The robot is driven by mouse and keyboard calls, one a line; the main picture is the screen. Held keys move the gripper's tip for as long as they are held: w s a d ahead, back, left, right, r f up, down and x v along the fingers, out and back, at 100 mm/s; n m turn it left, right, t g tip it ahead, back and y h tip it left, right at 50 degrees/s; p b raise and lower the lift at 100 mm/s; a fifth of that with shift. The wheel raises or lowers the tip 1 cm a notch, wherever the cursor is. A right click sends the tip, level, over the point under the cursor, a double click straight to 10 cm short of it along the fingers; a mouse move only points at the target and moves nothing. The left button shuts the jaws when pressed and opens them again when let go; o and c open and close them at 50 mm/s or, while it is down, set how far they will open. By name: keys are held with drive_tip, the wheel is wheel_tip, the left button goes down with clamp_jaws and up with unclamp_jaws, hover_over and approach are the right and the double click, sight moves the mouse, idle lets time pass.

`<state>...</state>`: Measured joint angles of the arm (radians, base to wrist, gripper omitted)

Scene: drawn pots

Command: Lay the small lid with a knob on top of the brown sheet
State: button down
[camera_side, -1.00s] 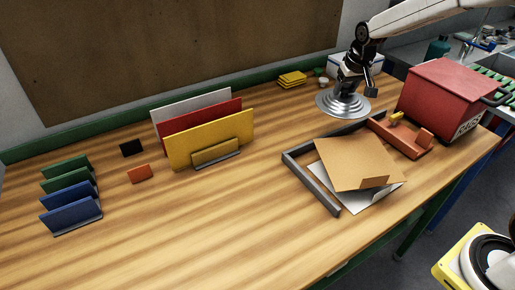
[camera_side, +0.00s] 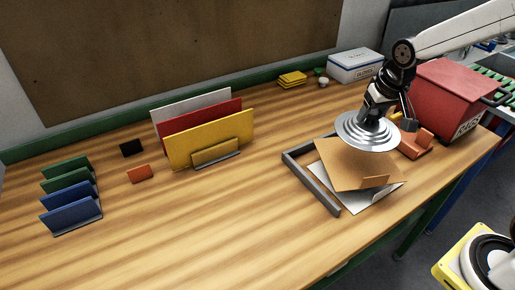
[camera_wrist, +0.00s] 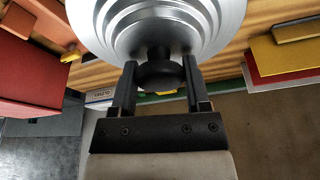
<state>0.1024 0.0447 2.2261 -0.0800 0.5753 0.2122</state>
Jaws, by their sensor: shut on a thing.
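The small lid (camera_side: 356,134) is a round silver disc with stepped rings. My gripper (camera_side: 378,112) is shut on its dark knob, which shows between the two fingers in the wrist view (camera_wrist: 161,75). The lid hangs level, above the far part of the brown sheet (camera_side: 345,172) as the side view shows it; the gap under it is hard to judge. The lid hides the sheet's far corner.
A red box (camera_side: 440,95) and an orange holder (camera_side: 415,146) stand right of the tray. Yellow, red and white upright boards (camera_side: 210,140) stand left of it. A white box (camera_side: 355,65) is at the back.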

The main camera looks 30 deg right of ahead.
sight(378, 131)
drive_tip(key=shift+f, duration=4)
drive_tip(key=shift+c, duration=0.3)
unclamp_jaws()
drive_tip(key=shift+f, duration=0.1)
drive_tip(key=shift+r, duration=0.2)
drive_tip(key=shift+v, duration=5.9)
drive_tip(key=shift+s, duration=0.1)
drive_tip(key=s+a+f+n, duration=0.3)
drive_tip(key=s+f, duration=0.2)
drive_tip(key=f, duration=0.6)
drive_tip(key=shift+s+a+g+y, duration=0.3)
drive_tip(key=shift+s+a+y, duration=0.1)
